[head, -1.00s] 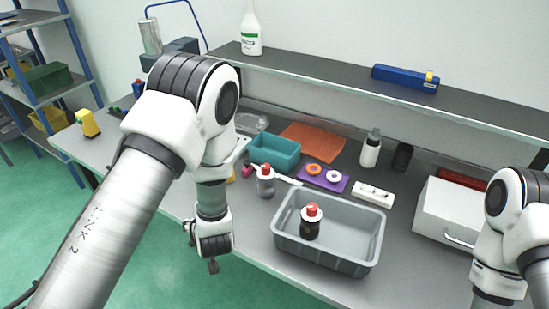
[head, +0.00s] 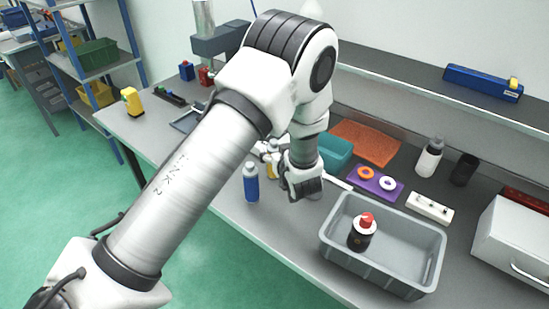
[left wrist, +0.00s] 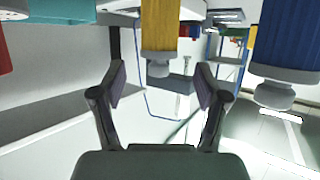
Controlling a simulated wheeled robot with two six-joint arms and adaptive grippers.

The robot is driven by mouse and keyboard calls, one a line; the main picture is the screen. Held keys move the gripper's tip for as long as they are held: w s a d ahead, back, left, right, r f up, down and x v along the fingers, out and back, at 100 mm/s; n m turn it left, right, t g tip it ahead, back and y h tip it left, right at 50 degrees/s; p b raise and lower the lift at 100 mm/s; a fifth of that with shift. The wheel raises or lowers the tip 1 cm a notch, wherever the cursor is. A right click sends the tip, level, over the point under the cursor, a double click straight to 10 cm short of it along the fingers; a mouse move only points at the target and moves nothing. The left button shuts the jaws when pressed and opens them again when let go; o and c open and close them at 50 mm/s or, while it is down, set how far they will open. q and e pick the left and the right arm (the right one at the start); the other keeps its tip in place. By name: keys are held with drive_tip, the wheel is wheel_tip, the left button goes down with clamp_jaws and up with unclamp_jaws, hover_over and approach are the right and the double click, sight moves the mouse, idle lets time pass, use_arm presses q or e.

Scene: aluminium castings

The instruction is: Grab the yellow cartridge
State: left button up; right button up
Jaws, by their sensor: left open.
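The yellow cartridge (head: 272,171) stands on the bench, partly hidden behind my left gripper (head: 268,151) in the head view. In the left wrist view the yellow cartridge (left wrist: 161,26) appears upside down with its pale nozzle, in line with the space between the fingers of my left gripper (left wrist: 160,82). The gripper is open, with nothing between its fingers. A blue cartridge (head: 251,184) stands to the left and nearer; it also shows at the right of the left wrist view (left wrist: 287,45). My right gripper is not in view.
A grey tray (head: 425,240) holds a dark red-capped bottle (head: 362,236). Behind are a teal bin (head: 333,152), an orange cloth (head: 365,142) and a purple plate (head: 377,187) with two rings. A yellow device (head: 132,102) is at left. The bench's front left is clear.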

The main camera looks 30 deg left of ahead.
sight(275, 147)
use_arm(q)
drive_tip(key=p+x, duration=0.1)
drive_tip(key=x, duration=0.4)
drive_tip(key=shift+s+d+r, duration=0.2)
drive_tip(key=shift+d+r, duration=0.1)
drive_tip(key=c, duration=0.9)
drive_tip(key=shift+f, duration=0.1)
clamp_jaws()
